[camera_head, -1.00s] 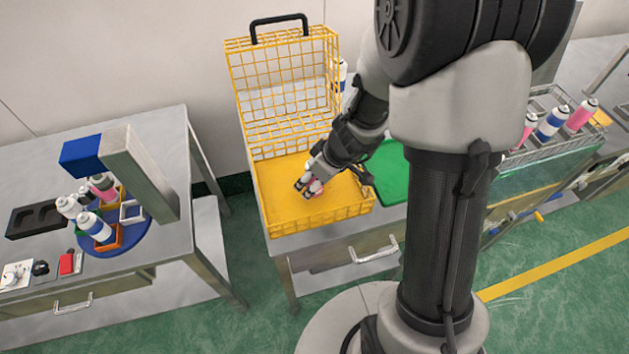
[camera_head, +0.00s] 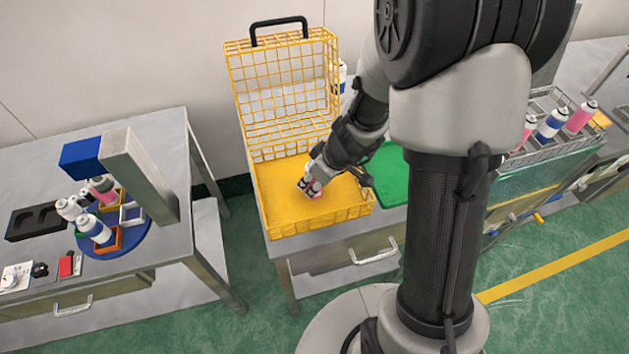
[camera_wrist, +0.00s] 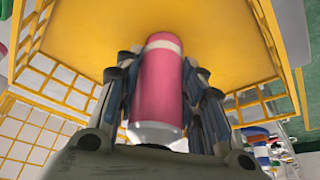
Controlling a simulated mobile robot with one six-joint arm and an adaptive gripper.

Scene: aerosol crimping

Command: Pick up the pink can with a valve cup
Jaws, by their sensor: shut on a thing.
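The pink can (camera_wrist: 160,88) is between the fingers of my gripper (camera_wrist: 165,95) in the wrist view. It has a white band near its far end and a pale end close to the camera. The fingers press on it from both sides. In the head view my gripper (camera_head: 312,188) is inside the yellow wire basket (camera_head: 270,213), with only a little of the pink can (camera_head: 317,194) showing. I cannot tell whether the can touches the basket floor. Its valve cup cannot be made out.
The basket's open lid (camera_head: 285,80) stands upright behind. A green mat (camera_head: 392,185) lies to its right. At left, a blue turntable (camera_head: 125,240) with several cans stands under a grey post (camera_head: 140,175). A wire rack (camera_head: 560,135) with more cans is at right.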

